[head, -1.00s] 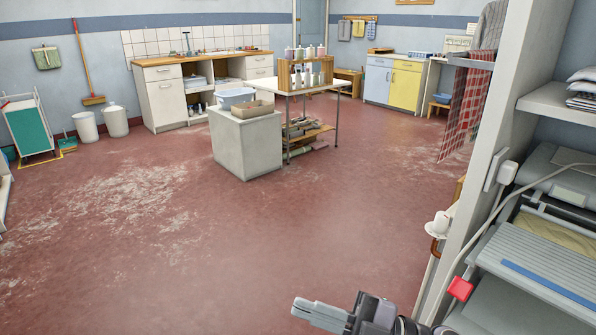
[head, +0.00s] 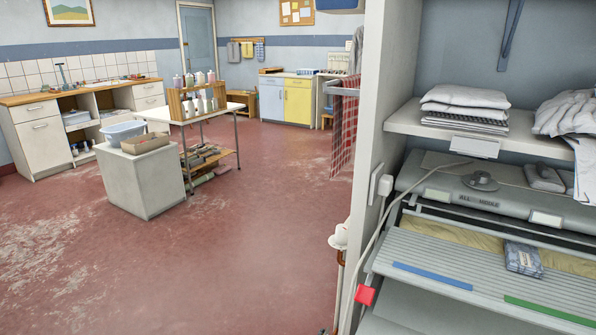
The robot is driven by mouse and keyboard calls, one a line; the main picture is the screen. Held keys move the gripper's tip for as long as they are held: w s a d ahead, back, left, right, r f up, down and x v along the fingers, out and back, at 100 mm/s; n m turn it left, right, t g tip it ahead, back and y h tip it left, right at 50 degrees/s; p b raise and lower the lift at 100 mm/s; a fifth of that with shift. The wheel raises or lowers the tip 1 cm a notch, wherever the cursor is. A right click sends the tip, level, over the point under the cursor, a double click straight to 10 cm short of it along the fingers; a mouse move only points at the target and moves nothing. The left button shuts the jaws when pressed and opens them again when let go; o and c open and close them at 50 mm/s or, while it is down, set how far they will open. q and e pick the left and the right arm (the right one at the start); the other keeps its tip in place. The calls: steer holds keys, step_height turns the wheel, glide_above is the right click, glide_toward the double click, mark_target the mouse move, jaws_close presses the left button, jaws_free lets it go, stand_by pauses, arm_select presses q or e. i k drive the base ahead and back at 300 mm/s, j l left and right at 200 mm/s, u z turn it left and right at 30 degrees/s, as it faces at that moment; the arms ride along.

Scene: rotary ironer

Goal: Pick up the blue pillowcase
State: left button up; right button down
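A small folded blue-grey cloth with a faint pattern (head: 524,258) lies on the front of the rotary ironer (head: 470,262) at the right, across the yellowish padding and the slatted feed board. It may be the blue pillowcase; I cannot tell for sure. No other clearly blue cloth shows near the ironer. Neither of my grippers is recognisable in view, and nothing of mine touches the folded cloth.
A shelf (head: 400,118) above the ironer bears folded white and grey linen (head: 465,102) and a crumpled pale cloth (head: 570,112). A white upright panel (head: 380,110) borders the ironer's left. The red floor left of it is open up to a grey block (head: 150,185).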

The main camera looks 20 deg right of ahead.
mark_target(522, 258)
steer(key=z, duration=1.9)
steer(key=j, duration=0.8)
